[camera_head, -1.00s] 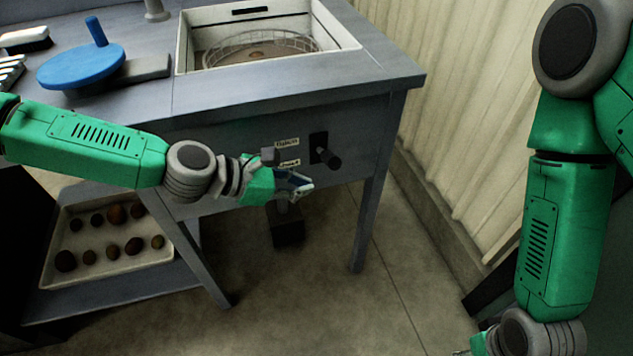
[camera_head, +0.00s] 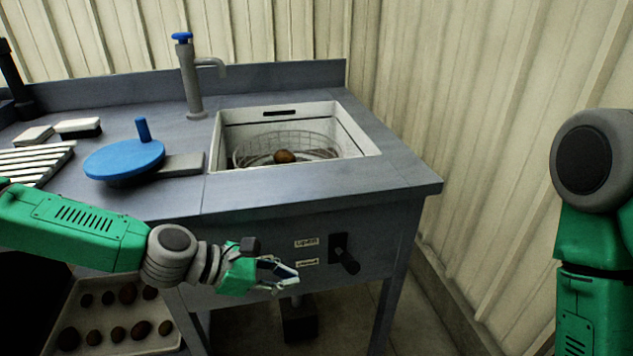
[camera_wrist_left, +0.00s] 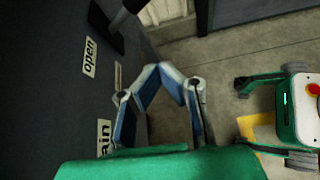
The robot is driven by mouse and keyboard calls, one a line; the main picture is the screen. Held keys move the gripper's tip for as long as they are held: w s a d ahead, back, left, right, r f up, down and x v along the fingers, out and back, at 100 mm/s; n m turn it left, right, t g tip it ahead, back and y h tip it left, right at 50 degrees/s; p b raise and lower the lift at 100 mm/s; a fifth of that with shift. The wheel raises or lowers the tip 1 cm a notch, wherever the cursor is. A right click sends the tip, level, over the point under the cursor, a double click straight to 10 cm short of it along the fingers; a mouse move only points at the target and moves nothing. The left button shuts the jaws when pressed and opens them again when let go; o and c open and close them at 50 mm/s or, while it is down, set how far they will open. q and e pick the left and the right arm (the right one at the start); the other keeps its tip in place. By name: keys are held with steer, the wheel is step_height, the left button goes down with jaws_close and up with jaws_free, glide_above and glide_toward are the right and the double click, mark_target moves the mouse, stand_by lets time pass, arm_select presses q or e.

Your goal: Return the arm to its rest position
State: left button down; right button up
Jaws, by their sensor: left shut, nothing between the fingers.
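My left gripper (camera_head: 288,278) is in front of the bench's front panel, a little left of and below a black lever (camera_head: 344,254). It is shut and holds nothing. In the left wrist view its fingers (camera_wrist_left: 160,72) come together at the tips beside the dark panel, apart from the lever (camera_wrist_left: 118,22). My left arm (camera_head: 80,228) reaches in from the left. My right arm (camera_head: 590,220) hangs at the right edge, and its gripper is out of the picture.
The bench (camera_head: 270,190) holds a sink (camera_head: 370,140) with a wire basket (camera_head: 310,140) and a potato (camera_head: 285,156), a tap (camera_head: 192,85) and a blue disc with a handle (camera_head: 122,160). A tray (camera_head: 60,305) of several potatoes sits below. Floor is free right of the bench.

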arm_select(q)
steer(key=s+f+m+g+y, duration=0.4)
steer(key=s+f+m, duration=0.6)
steer(key=s+f, duration=0.6)
steer(key=s+a+m+y, duration=0.3)
steer(key=s+a+m, duration=0.2)
steer(key=a, duration=0.4)
steer(key=s+a+f+m+y, duration=0.1)
steer(key=s+a+m+y, duration=0.3)
steer(key=a, duration=0.5)
steer(key=shift+s+a+f+m, duration=0.3)
steer(key=shift+s+m, duration=0.4)
steer(key=shift+m, duration=0.5)
